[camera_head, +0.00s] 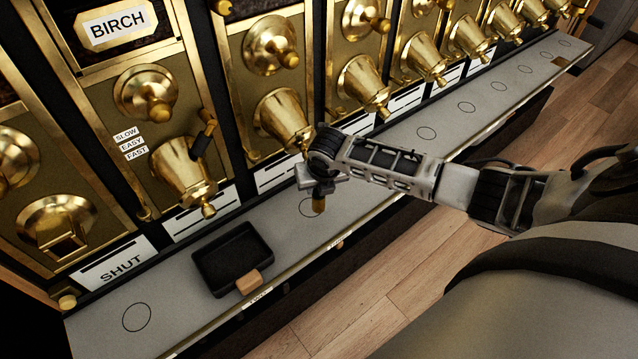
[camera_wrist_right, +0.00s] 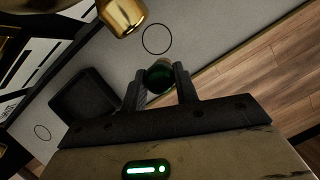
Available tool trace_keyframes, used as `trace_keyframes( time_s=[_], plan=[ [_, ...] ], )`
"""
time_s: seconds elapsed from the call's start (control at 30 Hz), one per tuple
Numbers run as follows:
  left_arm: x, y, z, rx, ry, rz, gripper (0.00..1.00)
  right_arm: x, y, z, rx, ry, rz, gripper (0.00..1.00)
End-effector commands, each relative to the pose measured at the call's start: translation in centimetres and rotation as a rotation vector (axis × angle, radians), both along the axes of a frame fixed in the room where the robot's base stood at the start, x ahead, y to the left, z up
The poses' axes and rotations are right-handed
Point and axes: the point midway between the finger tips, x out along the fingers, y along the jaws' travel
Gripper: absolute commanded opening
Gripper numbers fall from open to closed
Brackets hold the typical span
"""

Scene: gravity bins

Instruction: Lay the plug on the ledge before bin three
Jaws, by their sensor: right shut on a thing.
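My right gripper (camera_head: 320,188) is shut on the plug (camera_head: 318,204), a small cylinder with a brass-coloured lower end. It holds the plug over the grey ledge (camera_head: 370,178), by the ring drawn before the bin just right of the BIRCH one. In the right wrist view the plug (camera_wrist_right: 160,77) shows a dark green round end between the two fingers (camera_wrist_right: 160,88). A drawn ring (camera_wrist_right: 157,39) lies on the ledge just beyond it. I cannot tell whether the plug touches the ledge. My left gripper is not in view.
A black tray (camera_head: 230,257) with a tan block (camera_head: 249,282) at its front edge sits on the ledge, left of my gripper. Brass spouts (camera_head: 284,120) hang over the ledge's back side. The ledge to the right is mostly clear, with several drawn rings.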

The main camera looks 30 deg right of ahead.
Motion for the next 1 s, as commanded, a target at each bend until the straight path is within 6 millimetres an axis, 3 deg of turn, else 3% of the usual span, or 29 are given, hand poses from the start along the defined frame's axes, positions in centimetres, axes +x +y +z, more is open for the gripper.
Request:
trace_keyframes(
  time_s=[0.17,0.7,1.0],
  plan=[
    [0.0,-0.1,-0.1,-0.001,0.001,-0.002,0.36,-0.1,0.0,0.4,0.002,0.007,0.009,0.0],
    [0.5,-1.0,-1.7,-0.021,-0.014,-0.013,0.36,-0.1,0.1,-5.1,0.004,0.006,0.007,0.0],
    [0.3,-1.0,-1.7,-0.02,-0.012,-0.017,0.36,-0.1,0.1,-5.6,0.004,0.005,0.007,0.0]
  ],
)
